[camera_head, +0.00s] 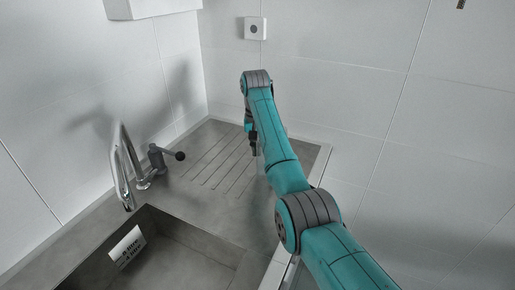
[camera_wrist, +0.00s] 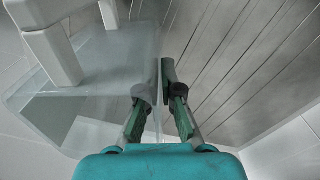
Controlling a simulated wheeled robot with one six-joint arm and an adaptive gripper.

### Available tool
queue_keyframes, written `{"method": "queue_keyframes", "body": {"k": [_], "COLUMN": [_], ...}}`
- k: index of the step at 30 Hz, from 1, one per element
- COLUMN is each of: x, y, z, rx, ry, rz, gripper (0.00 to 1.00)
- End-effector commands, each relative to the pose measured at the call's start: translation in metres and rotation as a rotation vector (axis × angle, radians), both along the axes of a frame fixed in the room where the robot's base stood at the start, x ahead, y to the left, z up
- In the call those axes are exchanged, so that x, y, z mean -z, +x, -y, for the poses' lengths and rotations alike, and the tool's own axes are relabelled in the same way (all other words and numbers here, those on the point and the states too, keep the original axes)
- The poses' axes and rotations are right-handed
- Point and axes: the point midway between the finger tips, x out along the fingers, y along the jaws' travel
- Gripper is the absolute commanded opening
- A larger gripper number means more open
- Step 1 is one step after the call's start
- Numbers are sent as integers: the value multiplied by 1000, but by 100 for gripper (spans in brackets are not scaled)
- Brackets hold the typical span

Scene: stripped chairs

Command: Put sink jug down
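A clear, see-through jug (camera_wrist: 95,65) fills the left of the wrist view, with white bars (camera_wrist: 52,52) across it. My gripper (camera_wrist: 160,88) has its two fingers close together, one on each side of the jug's near wall edge, and appears shut on it. In the head view my gripper (camera_head: 253,146) points down over the ribbed drainboard (camera_head: 212,160). The jug is hardly visible there, only a faint clear shape by the fingers. Whether its base touches the drainboard cannot be told.
Tiled walls close in the back and side. The ribbed drainboard looks mostly clear.

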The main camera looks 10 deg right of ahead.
Motion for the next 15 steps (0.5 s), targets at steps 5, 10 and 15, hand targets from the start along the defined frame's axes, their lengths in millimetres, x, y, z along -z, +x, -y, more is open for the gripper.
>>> {"method": "queue_keyframes", "body": {"k": [5,10,15], "x": [1,2,2], "y": [0,0,0], "z": [0,0,0], "rx": [0,0,0], "ry": [0,0,0], "rz": [0,0,0], "gripper": [0,31,31]}}
